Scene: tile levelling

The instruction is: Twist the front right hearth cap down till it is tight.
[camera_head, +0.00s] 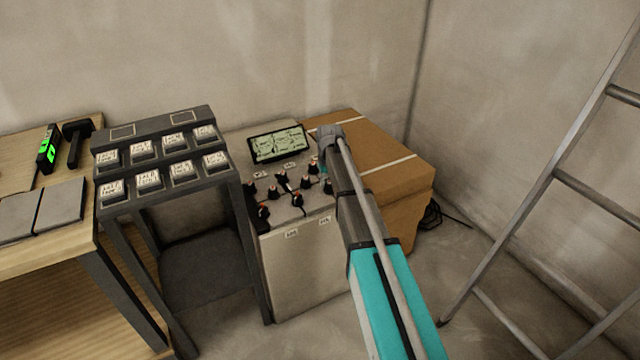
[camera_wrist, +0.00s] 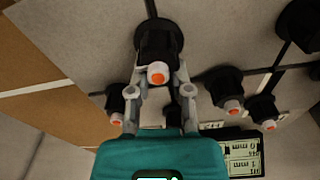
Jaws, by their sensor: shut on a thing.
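The hearth is a pale block with a grey tiled top (camera_wrist: 85,25). Several black caps with orange-red tips stand along its tile joints. My gripper (camera_wrist: 158,76) is shut on one black cap (camera_wrist: 155,38), with a finger on each side; its orange tip faces the wrist camera. This cap sits on a joint, at the hearth's front side and nearer the carton than most caps. Other caps stand at the left (camera_wrist: 115,103) and right (camera_wrist: 228,92) of my fingers. In the head view, my arm hides most of my gripper and its contact with the cap.
A display (camera_head: 278,143) stands at the hearth's back. A brown carton (camera_head: 385,165) is on the right, a dark rack (camera_head: 160,112) with labelled blocks on the left. A wooden bench (camera_head: 40,262) is farther left. A ladder (camera_head: 545,180) leans at the right.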

